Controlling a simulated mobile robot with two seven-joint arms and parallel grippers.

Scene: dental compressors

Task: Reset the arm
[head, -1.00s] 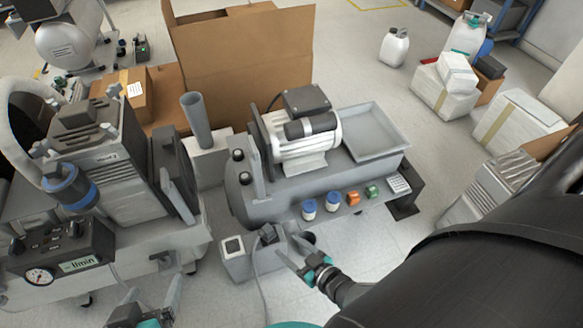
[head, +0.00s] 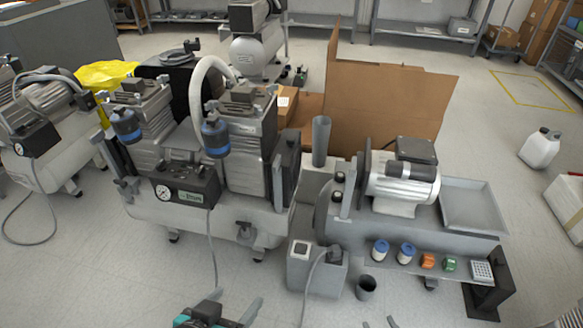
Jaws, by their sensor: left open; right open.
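My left gripper (head: 232,304) shows at the bottom edge of the head view, left of centre. Its fingers are apart with nothing between them, over the floor in front of the compressors. Of my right gripper (head: 378,322) only the fingertips show at the bottom edge, right of centre. They are apart and empty, in front of a small dark cup (head: 366,288).
A twin-headed compressor (head: 150,207) stands behind my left gripper. A grey unit with a motor (head: 402,188) and tray (head: 472,207) stands to the right, with a grey box (head: 316,275) before it. A cardboard box (head: 395,100) is behind. Floor is clear at front left.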

